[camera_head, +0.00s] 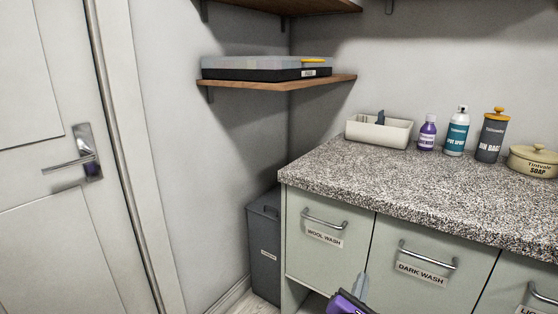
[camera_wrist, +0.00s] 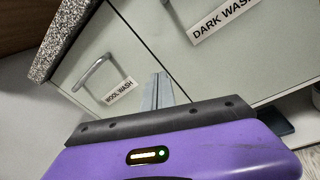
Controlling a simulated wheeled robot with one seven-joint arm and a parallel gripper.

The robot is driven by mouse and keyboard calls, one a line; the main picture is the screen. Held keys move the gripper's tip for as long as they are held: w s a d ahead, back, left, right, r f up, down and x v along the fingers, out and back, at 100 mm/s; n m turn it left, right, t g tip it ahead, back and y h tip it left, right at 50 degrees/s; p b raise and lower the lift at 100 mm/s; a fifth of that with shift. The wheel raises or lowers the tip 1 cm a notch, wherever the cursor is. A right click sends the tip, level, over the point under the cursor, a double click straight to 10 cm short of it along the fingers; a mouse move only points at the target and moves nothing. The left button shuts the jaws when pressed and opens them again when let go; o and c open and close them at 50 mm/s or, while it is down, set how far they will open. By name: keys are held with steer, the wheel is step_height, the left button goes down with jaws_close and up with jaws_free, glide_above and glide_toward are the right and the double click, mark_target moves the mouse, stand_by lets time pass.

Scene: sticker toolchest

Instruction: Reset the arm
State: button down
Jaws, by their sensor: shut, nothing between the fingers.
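My gripper (camera_head: 361,283) shows at the bottom of the head view, a purple body with grey fingers pointing up. My gripper appears apart from both handles. The rest of my arm is out of view.
The speckled countertop (camera_head: 345,181) overhangs the fronts. On it are a cream caddy (camera_head: 366,133), a purple bottle (camera_head: 427,133), a teal spray can (camera_head: 457,133), a grey canister (camera_head: 491,137) and a soap pot (camera_head: 533,160). A grey bin (camera_head: 264,250) stands left of the cabinet. A wall shelf (camera_head: 340,81) holds an organiser case (camera_head: 265,69).

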steer(key=s+a+f+m+t+y, duration=0.1)
steer(key=s+a+f+m+y, duration=0.1)
steer(key=s+a+m+y, duration=0.5)
steer(key=s+a+f+m+y, duration=0.1)
steer(key=s+f+m, duration=0.3)
steer(key=s, duration=0.6)
steer(key=s+d+r+m, duration=0.25)
steer(key=s+m, duration=0.25)
steer(key=s, duration=0.6)
steer(key=s+d+r+m+g, duration=0.1)
steer(key=s+r+m, duration=0.3)
steer(key=s, duration=0.7)
steer(key=s+d+r+m, duration=0.2)
steer(key=s+m, duration=0.3)
steer(key=s, duration=0.6)
step_height(320, 180, up, 17)
steer(key=p, duration=1.7)
steer(key=shift+s+g, duration=0.4)
steer(key=shift+s, duration=0.05)
steer(key=shift+d, duration=0.1)
